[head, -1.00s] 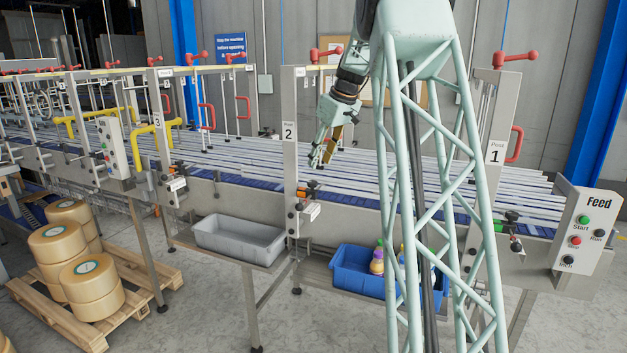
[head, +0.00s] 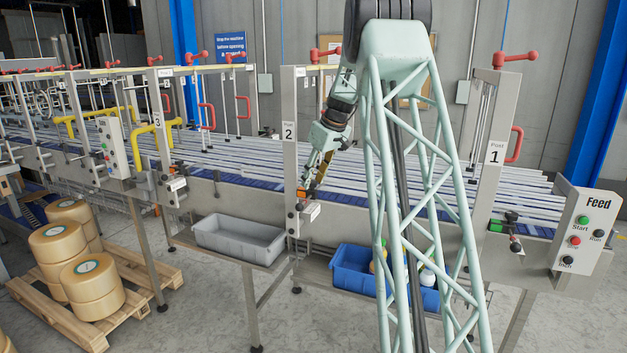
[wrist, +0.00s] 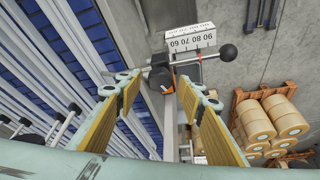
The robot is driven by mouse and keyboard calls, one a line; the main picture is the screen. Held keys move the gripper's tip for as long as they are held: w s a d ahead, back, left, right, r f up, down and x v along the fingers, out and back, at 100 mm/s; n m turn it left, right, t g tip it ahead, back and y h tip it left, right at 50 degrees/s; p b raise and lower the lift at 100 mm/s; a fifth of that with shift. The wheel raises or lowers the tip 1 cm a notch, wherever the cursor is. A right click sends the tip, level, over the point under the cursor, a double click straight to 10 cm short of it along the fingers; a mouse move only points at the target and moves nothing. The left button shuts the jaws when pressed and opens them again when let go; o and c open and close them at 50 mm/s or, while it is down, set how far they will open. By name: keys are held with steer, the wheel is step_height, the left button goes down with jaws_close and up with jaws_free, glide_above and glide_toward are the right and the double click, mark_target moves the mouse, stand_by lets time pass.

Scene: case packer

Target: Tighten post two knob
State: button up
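Post two (head: 289,150) is the grey upright labelled 2 at the conveyor's near edge. My gripper (head: 309,188) is beside its lower part, close to the fittings there. In the wrist view my gripper (wrist: 160,92) is open, its two yellow-padded fingers apart. A dark round knob (wrist: 159,79) shows beyond and between the fingertips, and no contact with them is visible. A rod runs from beside it to a black ball end (wrist: 228,52). A white number scale (wrist: 191,38) is just behind. In the head view my gripper partly hides these fittings.
A grey bin (head: 238,240) and a blue bin (head: 352,270) with bottles sit below the conveyor. Post one (head: 490,155) and the Feed panel (head: 583,235) stand to the right. White rails (wrist: 50,60) run along the left of the wrist view.

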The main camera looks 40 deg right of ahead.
steer(key=shift+c, duration=0.3)
steer(key=c, duration=0.8)
steer(key=shift+a+f+m, duration=0.1)
steer(key=shift+m, duration=0.3)
steer(key=shift+m+h, duration=0.4)
steer(key=shift+m, duration=0.2)
steer(key=shift+m+h, duration=0.5)
steer(key=shift+m, duration=0.9)
steer(key=o, duration=0.9)
steer(key=shift+c, duration=0.2)
